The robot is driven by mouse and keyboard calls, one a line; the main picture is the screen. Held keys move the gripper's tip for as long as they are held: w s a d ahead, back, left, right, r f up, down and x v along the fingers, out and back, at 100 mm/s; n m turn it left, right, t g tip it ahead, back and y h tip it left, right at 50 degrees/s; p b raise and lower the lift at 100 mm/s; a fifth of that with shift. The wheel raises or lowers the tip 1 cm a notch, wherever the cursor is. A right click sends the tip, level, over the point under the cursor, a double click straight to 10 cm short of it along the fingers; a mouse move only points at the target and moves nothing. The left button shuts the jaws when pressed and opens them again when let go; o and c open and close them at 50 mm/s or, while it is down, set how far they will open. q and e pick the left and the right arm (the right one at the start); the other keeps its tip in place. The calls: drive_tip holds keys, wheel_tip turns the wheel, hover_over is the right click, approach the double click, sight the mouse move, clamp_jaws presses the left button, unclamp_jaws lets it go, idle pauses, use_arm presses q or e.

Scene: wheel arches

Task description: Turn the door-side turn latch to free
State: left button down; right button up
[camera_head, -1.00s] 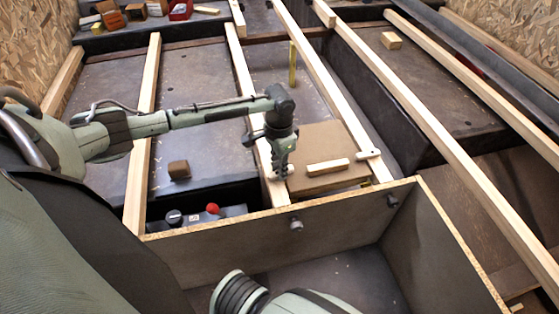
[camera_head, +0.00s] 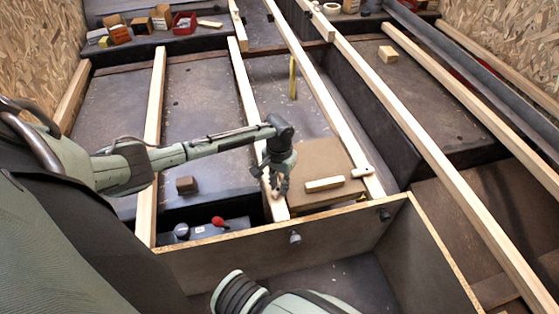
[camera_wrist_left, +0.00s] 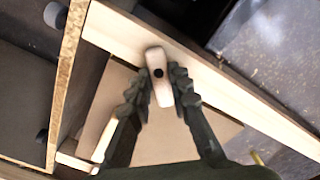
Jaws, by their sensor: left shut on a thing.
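A pale turn latch with a dark pivot (camera_wrist_left: 160,87) lies between the fingers of my left gripper in the left wrist view. It sits slanted across a wooden beam (camera_wrist_left: 240,98), its lower end seeming to reach over the brown panel (camera_wrist_left: 190,138). My left gripper (camera_head: 277,192) is shut on this latch; it also shows in the left wrist view (camera_wrist_left: 158,88). In the head view the fingers mostly hide this latch. A second pale latch (camera_head: 363,172) sits on the beam at the panel's right. My right gripper is out of view.
A wooden bar (camera_head: 324,184) lies on the brown panel (camera_head: 318,157). A low board wall (camera_head: 250,250) with round knobs stands just in front. A box with a red knob (camera_head: 218,221) is at the left. Long beams run either side; a small block (camera_head: 187,185) lies left.

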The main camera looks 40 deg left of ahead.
sight(277, 187)
use_arm(q)
drive_tip(key=shift+n, duration=1.5)
drive_tip(key=n, duration=0.3)
drive_tip(key=shift+a, duration=0.15)
drive_tip(key=shift+a+n, duration=0.15)
drive_tip(key=shift+n, duration=1.55)
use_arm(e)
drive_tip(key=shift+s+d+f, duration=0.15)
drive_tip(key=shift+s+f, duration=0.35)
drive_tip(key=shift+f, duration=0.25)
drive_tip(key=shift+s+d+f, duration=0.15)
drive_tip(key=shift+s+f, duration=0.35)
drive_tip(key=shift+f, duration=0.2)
use_arm(q)
drive_tip(key=shift+a, duration=0.1)
drive_tip(key=c, duration=1.4)
unclamp_jaws()
drive_tip(key=shift+s, duration=0.1)
drive_tip(key=shift+r, duration=0.1)
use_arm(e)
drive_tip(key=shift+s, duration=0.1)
use_arm(q)
wheel_tip(277, 187, up, 12)
